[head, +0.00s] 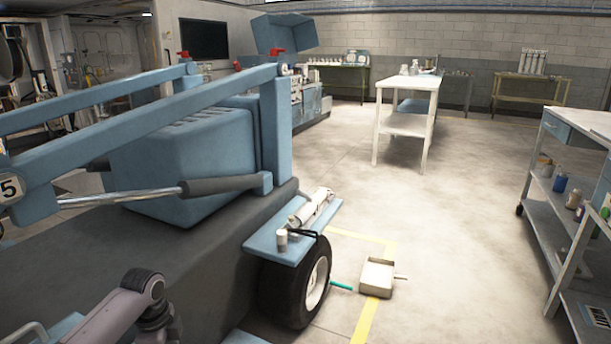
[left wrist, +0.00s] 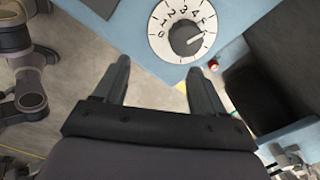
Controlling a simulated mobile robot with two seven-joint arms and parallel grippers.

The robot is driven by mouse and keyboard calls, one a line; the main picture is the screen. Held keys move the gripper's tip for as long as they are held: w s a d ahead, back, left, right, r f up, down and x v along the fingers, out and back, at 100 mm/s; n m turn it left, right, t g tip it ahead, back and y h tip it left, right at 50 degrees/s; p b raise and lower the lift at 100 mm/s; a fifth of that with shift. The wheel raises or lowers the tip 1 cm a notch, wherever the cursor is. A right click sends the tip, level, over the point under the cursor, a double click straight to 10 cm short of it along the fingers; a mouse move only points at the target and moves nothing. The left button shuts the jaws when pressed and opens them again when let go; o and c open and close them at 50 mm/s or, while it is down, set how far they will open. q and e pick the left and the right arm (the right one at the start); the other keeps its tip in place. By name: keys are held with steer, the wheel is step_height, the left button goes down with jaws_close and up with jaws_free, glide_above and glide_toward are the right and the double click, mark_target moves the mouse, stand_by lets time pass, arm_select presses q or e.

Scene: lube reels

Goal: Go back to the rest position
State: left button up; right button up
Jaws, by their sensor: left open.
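My left gripper (left wrist: 160,72) shows in the left wrist view. Its two dark fingers stand apart with nothing between them. Past the fingertips is a white round dial (left wrist: 183,30) with black numbers and a dark knob, set on a blue panel (left wrist: 240,16). The gap between fingertips and dial is hard to judge. In the head view only a grey link of my arm shows at the lower left, and its gripper is out of the frame. My right gripper is in neither view.
A large blue and grey wheeled machine (head: 190,165) fills the left of the head view. A small tray (head: 378,277) lies on the floor beside its wheel (head: 310,285). A shelf cart (head: 545,205) stands at the right, a white table (head: 405,120) further back. Floor between is clear.

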arm_select(q)
steer(key=s+d+f+n+t+h, duration=0.1)
steer(key=s+d+f+n, duration=0.4)
steer(key=s+d, duration=0.75)
steer(key=s+a+r+n+t, duration=0.15)
steer(key=s+r+n, duration=0.3)
steer(key=s, duration=0.45)
steer(key=s+a+r+n+t, duration=0.1)
steer(key=s+a+r+n, duration=0.3)
steer(key=s, duration=0.5)
steer(key=w+d+f+t+h, duration=0.1)
steer(key=w+d+f+t, duration=0.45)
steer(key=w+f, duration=0.2)
step_height(320, 180, up, 14)
steer(key=a+t+p, duration=0.1)
steer(key=p, duration=1.5)
steer(key=shift+s+a+p, duration=0.25)
steer(key=shift+s+p, duration=0.1)
steer(key=shift+p, duration=0.05)
steer(key=shift+f, duration=0.1)
steer(key=shift+c, duration=0.4)
